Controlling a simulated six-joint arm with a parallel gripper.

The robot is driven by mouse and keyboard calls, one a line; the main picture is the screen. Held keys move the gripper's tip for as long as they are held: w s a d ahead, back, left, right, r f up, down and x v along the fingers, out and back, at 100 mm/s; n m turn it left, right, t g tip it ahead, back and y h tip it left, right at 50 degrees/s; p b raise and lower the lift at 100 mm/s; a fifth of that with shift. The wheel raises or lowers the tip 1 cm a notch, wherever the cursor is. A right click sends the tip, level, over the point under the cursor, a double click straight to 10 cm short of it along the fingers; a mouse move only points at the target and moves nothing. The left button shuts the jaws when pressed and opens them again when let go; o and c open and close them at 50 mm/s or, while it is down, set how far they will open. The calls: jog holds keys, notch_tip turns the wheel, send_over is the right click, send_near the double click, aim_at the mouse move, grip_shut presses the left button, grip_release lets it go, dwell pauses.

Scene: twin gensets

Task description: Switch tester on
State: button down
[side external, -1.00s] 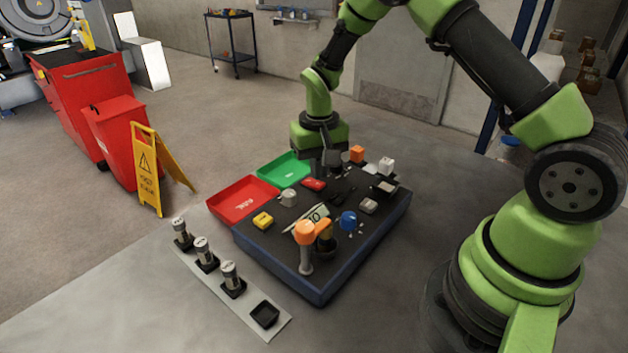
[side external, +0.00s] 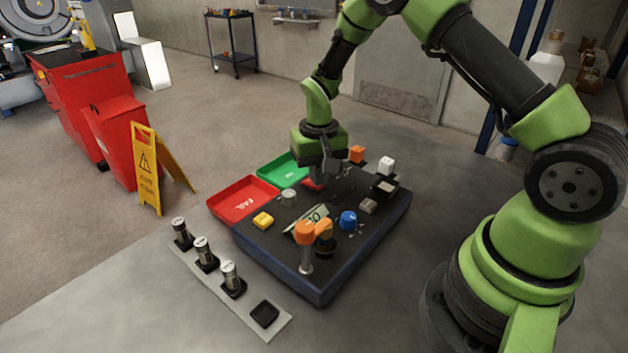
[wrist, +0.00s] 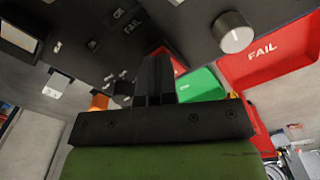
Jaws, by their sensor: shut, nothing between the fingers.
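The tester (side external: 285,265) is a dark-topped box with blue sides on the bench, carrying several buttons and knobs. A red switch-like part (side external: 313,186) sits near its back left edge, partly hidden by my gripper. In the wrist view a red piece (wrist: 179,67) shows just beside the fingers. My gripper (side external: 324,180) is shut and empty, pointing down right at the red part. In the wrist view the closed fingers (wrist: 158,65) reach up toward the panel. I cannot tell whether they touch it or which way the switch is set.
A red FAIL tray (side external: 242,198) and a green tray (side external: 283,170) stand along the box's left side. An orange-topped lever (side external: 305,235), a blue knob (side external: 348,220) and a yellow button (side external: 263,220) stick up from the panel. Several cylinders stand in a rack (side external: 255,325) at front left.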

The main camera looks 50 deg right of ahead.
jog(key=shift+f, duration=0.25)
jog(key=shift+r, duration=3.5)
jog(key=shift+r, duration=0.25)
jog(key=s+a+r+t, duration=0.2)
jog(key=s+r, duration=0.2)
jog(key=r, duration=0.3)
jog(key=s+a+r+t, duration=0.2)
jog(key=s+a+r, duration=0.15)
jog(key=r, duration=0.45)
jog(key=s+a+r+n+t+y, duration=0.1)
jog(key=s, duration=0.5)
jog(key=s+a+r+n+t+y, duration=0.1)
jog(key=s+r+t, duration=0.1)
jog(key=s, duration=0.5)
jog(key=shift+a+r, duration=0.15)
jog(key=shift+a, duration=0.1)
